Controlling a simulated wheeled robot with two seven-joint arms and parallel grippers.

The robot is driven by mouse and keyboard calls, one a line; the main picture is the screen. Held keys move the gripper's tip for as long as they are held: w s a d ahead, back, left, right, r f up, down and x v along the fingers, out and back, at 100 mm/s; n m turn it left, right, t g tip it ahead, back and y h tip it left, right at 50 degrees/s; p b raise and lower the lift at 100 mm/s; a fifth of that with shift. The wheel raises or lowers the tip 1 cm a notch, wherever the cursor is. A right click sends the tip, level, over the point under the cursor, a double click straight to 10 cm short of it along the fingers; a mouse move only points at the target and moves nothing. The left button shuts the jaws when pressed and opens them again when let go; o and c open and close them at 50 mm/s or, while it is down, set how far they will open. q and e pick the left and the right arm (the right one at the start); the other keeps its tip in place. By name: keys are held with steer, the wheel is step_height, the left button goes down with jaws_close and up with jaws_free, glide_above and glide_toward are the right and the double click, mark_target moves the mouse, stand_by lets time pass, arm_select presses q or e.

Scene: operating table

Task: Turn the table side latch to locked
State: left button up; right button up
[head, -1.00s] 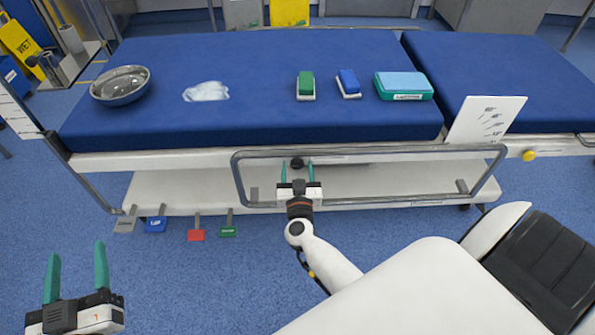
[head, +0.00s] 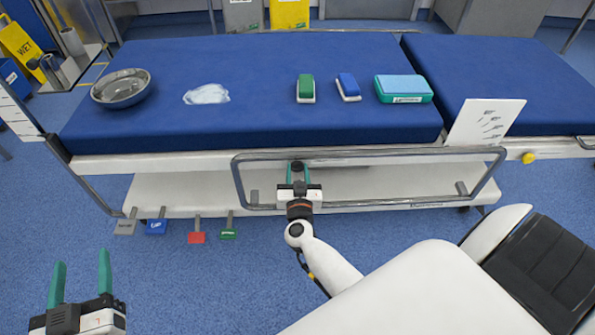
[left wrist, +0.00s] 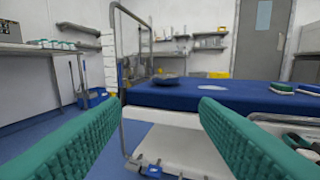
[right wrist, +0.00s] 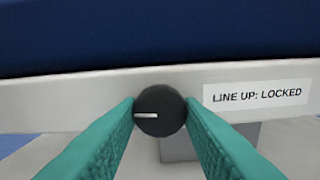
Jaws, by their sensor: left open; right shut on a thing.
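The side latch is a round black knob (right wrist: 160,111) on the pale side rail of the operating table. In the right wrist view its white mark is horizontal and points left. A label reading "LINE UP: LOCKED" (right wrist: 257,95) is to its right. My right gripper (head: 297,170) is shut on the knob, with a teal finger on each side of it; the fingers also show in the right wrist view (right wrist: 160,118). In the head view the knob (head: 297,165) sits between the fingertips. My left gripper (head: 81,277) is open and empty at lower left, away from the table.
A grey metal side rail (head: 400,152) frames the right gripper. Several coloured pedals (head: 197,237) are low at the left. On the blue table top (head: 250,60) are a steel bowl (head: 121,88), a green brush, a blue brush and a teal box (head: 403,88).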

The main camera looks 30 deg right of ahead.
steer(key=m+p, duration=0.1)
steer(key=m, duration=0.4)
steer(key=shift+p, duration=0.3)
steer(key=shift+m, duration=0.9)
arm_select(q)
step_height(320, 180, down, 7)
steer(key=s+a+g+y, duration=0.2)
steer(key=s+g, duration=0.1)
steer(key=g, duration=0.2)
arm_select(e)
steer(key=shift+m, duration=0.9)
steer(key=shift+a+m, duration=0.1)
steer(key=shift+m, duration=0.8)
steer(key=m, duration=0.2)
steer(key=shift+m, duration=0.4)
arm_select(q)
steer(key=shift+w+d+r+t+h+b, duration=0.15)
steer(key=shift+w+d+r+t+h, duration=0.1)
steer(key=shift+w+r+t, duration=0.25)
steer(key=shift+w+d+r+t+h+b, duration=0.2)
steer(key=shift+w+r+t, duration=0.1)
steer(key=shift+r, duration=0.4)
steer(key=shift+w+d+r+t+h+b, duration=0.1)
steer(key=shift+w+d+r+t+h, duration=0.1)
steer(key=shift+w+r+t+h, duration=0.3)
arm_select(e)
steer(key=shift+m, duration=2.1)
arm_select(q)
steer(key=shift+s+r, duration=0.15)
